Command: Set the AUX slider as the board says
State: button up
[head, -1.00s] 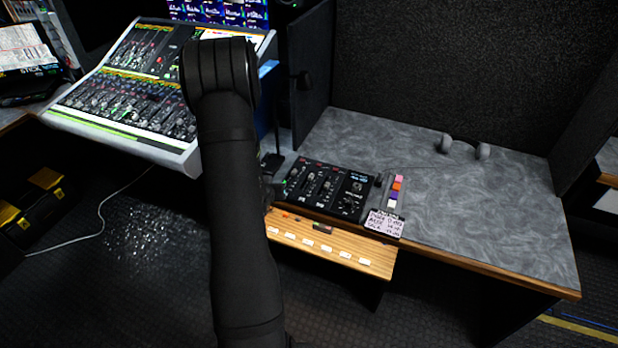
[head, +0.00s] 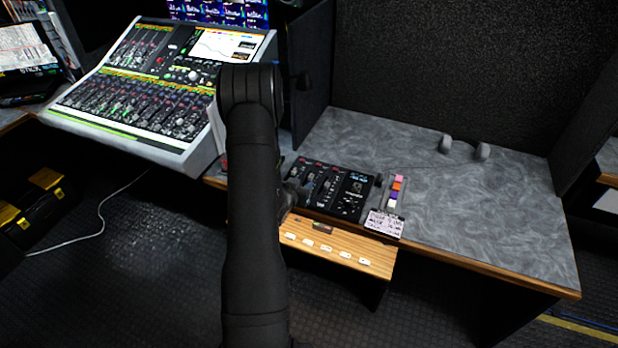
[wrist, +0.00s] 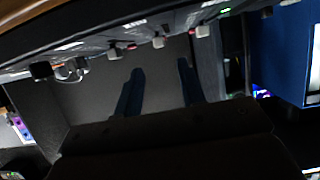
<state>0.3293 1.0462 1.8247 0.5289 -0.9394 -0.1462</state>
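A small black mixer panel (head: 338,193) with several sliders and knobs sits at the front of the grey desk. In the wrist view, pale slider caps (wrist: 158,42) stick out from the panel, which runs across the top of the picture. My gripper (wrist: 158,84) shows two dark fingers spread apart with nothing between them, close to the caps. I cannot tell which cap is AUX. In the head view my arm hides the panel's left end and most of my gripper.
A wooden ledge (head: 345,254) with several white tags lies below the panel. A strip of coloured blocks (head: 396,190) is right of the panel. A large mixing console (head: 140,100) stands at left, and headphones (head: 464,147) lie at the back. The desk's right part is clear.

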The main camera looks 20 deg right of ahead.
aim_at(311, 175)
jog(key=x, duration=0.7)
jog(key=shift+w+d+f, duration=0.1)
grip_shut()
